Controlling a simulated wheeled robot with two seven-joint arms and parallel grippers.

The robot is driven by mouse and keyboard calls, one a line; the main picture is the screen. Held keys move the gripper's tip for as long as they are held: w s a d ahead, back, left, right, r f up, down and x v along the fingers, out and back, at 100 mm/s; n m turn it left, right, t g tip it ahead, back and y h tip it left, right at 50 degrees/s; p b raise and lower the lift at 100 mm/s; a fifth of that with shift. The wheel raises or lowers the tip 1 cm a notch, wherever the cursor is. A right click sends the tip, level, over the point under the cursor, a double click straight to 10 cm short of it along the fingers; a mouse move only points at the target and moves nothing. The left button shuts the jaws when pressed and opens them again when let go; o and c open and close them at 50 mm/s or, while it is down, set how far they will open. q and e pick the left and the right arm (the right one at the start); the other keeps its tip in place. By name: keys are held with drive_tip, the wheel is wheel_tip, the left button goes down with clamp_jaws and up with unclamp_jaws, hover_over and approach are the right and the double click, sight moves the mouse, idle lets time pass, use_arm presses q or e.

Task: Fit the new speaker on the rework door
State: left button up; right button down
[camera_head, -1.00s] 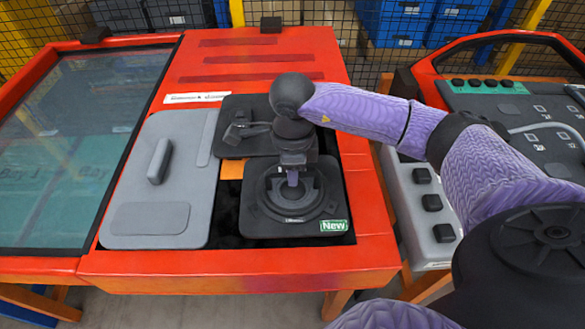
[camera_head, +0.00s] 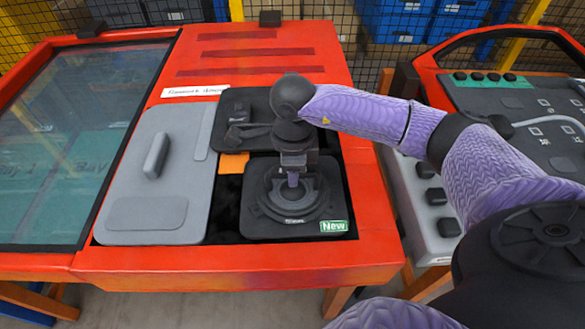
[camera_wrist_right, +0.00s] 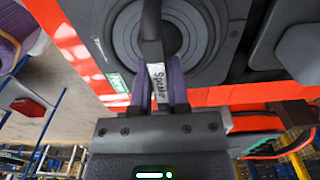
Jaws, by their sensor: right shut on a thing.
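The rework door (camera_head: 240,262) is the red panel in the middle, with a blurred white label (camera_head: 195,91). The new speaker (camera_head: 262,222) is a dark square plate with a round ringed cone and a green "New" tag. It lies over the lower right part of the door's opening, close to the red frame; I cannot tell whether it is fully seated. My right gripper (camera_head: 293,172) is above it, shut on its upright grip. In the right wrist view, the purple fingers (camera_wrist_right: 158,88) close around the grip marked "Speaker". My left gripper is not in view.
A grey panel with a handle (camera_head: 155,155) fills the opening's left side. A dark panel with a handle (camera_head: 232,105) lies behind the speaker. An orange patch (camera_head: 233,163) shows between them. Another red door (camera_head: 425,70) stands at right, and blue crates (camera_head: 395,25) stand behind mesh.

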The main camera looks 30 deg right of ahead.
drive_tip(key=shift+f+b, duration=0.3)
drive_tip(key=shift+f, duration=0.25)
drive_tip(key=c, duration=0.5)
unclamp_jaws()
wheel_tip(320, 180, up, 10)
drive_tip(key=shift+f+p, duration=0.2)
drive_tip(key=shift+p, duration=1.05)
drive_tip(key=shift+r, duration=0.2)
